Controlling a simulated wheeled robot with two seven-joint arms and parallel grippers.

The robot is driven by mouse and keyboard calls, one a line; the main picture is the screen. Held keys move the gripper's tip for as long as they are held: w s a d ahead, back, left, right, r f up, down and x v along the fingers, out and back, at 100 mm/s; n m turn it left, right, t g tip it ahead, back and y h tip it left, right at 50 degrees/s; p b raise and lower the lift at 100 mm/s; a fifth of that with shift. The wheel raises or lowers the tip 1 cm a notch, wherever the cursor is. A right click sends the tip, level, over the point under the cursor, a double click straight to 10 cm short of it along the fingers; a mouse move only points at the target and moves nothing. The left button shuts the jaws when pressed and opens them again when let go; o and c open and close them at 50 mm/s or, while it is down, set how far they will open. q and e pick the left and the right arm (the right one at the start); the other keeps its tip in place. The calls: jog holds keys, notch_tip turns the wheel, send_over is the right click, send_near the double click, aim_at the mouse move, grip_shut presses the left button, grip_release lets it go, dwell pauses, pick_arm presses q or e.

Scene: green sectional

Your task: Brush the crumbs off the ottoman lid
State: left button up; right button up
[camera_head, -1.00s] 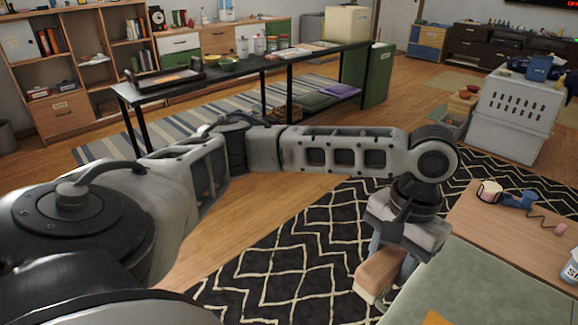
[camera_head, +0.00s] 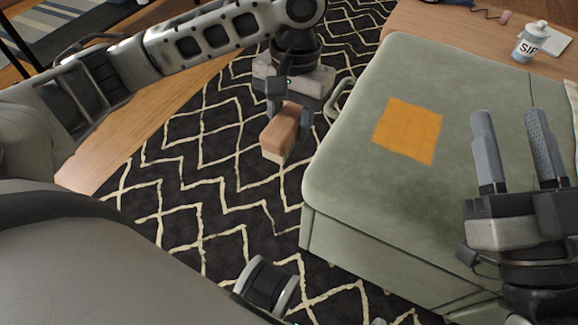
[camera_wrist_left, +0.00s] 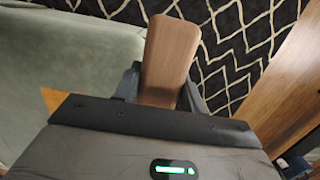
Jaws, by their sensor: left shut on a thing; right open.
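The ottoman's grey-green padded lid (camera_head: 345,165) fills the right half of the head view, with an orange square (camera_head: 408,130) lying flat on it. I cannot make out any crumbs. My left gripper (camera_head: 288,117) is shut on a wooden brush (camera_head: 280,135) with pale bristles at its lower end. It holds the brush over the rug, just left of the lid and apart from it. The brush's wooden back also shows in the left wrist view (camera_wrist_left: 170,55). My right gripper (camera_head: 507,115) is open and empty above the right part of the lid.
A wooden table (camera_head: 440,22) stands behind the ottoman, with a labelled bottle (camera_head: 530,42) and a white sheet (camera_head: 553,42) on it. A loop handle (camera_head: 340,97) sticks out at the lid's left edge. The black patterned rug (camera_head: 200,200) on the left is clear.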

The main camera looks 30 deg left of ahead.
pick_arm(q)
notch_tip(320, 180, down, 4)
jog(key=shift+f+b, duration=0.15)
jog(key=shift+b, duration=1)
jog(key=shift+f, duration=0.2)
jog(key=shift+r, duration=0.1)
pick_arm(e)
jog(key=s+n+y, duration=0.1)
jog(key=y, duration=0.1)
jog(key=shift+s+a+f+n+y, duration=0.1)
jog(key=shift+s+a+n+y, duration=0.2)
jog(key=shift+s+n, duration=0.1)
